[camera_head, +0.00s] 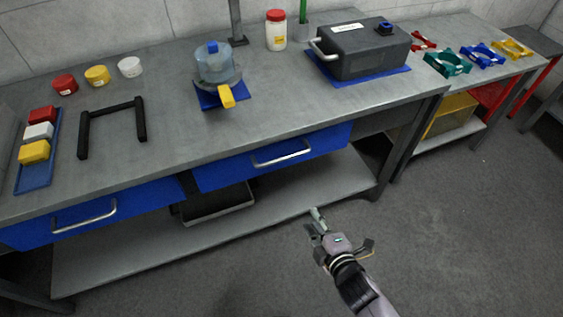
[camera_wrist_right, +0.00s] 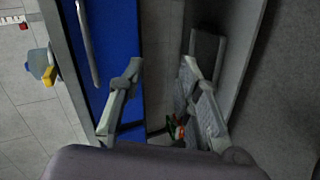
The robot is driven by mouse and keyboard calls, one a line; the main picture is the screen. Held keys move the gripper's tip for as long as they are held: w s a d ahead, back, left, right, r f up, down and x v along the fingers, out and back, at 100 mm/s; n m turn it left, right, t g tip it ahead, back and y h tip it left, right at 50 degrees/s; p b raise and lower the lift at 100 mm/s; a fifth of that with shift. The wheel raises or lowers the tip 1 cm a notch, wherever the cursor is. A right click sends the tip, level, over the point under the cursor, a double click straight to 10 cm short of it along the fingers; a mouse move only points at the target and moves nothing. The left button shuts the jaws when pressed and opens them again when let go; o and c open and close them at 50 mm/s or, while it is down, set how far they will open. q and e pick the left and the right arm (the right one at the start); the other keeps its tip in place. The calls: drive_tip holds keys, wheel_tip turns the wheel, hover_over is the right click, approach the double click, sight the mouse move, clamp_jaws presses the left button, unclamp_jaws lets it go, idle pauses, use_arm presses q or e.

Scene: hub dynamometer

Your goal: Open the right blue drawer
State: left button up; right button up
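The right blue drawer (camera_head: 232,172) is under the front edge of the grey workbench (camera_head: 180,140) and looks shut, with a silver bar handle (camera_head: 281,153) on its front. In the right wrist view the blue drawer front (camera_wrist_right: 116,55) and the handle (camera_wrist_right: 88,45) stand upright to the left of the fingers. My right gripper (camera_head: 316,222) is open and empty, in front of the bench, below and to the right of the handle. In the wrist view its fingers (camera_wrist_right: 162,64) are apart with nothing between them. It does not touch the handle. My left gripper is not in view.
A left blue drawer (camera_head: 135,205) with its own handle (camera_head: 84,216) sits beside it, also looking shut. A lower shelf (camera_head: 290,195) holds a dark tray (camera_head: 215,205). A bench leg (camera_head: 385,165) stands to the right. The floor in front is clear.

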wheel_tip(320, 180, up, 9)
drive_tip(key=a+n+t+y, duration=0.1)
drive_tip(key=a+n+t, duration=0.1)
drive_tip(key=a+n, duration=0.1)
approach(282, 158)
drive_tip(key=x, duration=0.7)
drive_tip(key=b+x, duration=0.1)
drive_tip(key=x, duration=0.2)
drive_tip(key=shift+w+a+f, duration=0.1)
drive_tip(key=shift+f, duration=0.25)
clamp_jaws()
